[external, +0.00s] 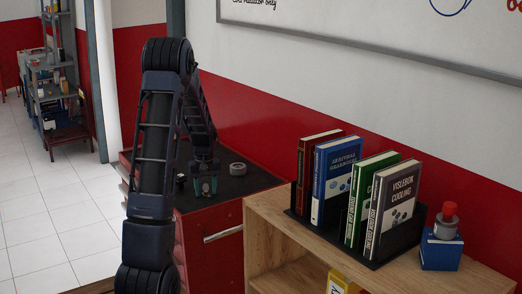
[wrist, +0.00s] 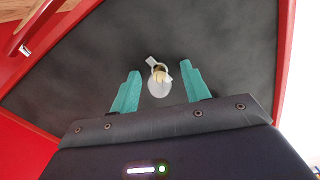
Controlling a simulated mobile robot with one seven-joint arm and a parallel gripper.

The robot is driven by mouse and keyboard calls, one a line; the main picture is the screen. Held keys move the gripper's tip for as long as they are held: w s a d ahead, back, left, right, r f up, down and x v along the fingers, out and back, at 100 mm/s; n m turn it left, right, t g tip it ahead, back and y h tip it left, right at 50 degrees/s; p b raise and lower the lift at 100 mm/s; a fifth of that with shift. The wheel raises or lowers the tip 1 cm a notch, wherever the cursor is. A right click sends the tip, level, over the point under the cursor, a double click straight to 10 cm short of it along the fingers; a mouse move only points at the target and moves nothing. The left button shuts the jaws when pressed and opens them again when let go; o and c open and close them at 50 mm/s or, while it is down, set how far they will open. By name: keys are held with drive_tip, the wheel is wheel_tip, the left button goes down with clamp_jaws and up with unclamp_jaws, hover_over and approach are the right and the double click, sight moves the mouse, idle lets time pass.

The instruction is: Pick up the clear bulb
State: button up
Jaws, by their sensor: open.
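The clear bulb (wrist: 158,87) lies on a dark mat in the wrist view. It has a pale, see-through rounded body and a tan and whitish end pointing away from my gripper. My gripper (wrist: 160,70) is open, with one teal finger on each side of the bulb and a visible gap to both. Nothing is held. In the external view my gripper (external: 207,186) is low over the dark top of the red cabinet. I cannot make out the bulb clearly there.
A grey ring-shaped roll (external: 238,169) sits on the red cabinet's dark top (external: 262,180), to the right of my gripper. A wooden shelf (external: 290,228) with upright books (external: 392,205) and a blue box (external: 440,252) stands closer, to the right. A red wall rises behind.

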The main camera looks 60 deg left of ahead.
drive_tip(key=shift+c, duration=0.3)
drive_tip(key=c, duration=0.9)
drive_tip(key=shift+c, duration=0.2)
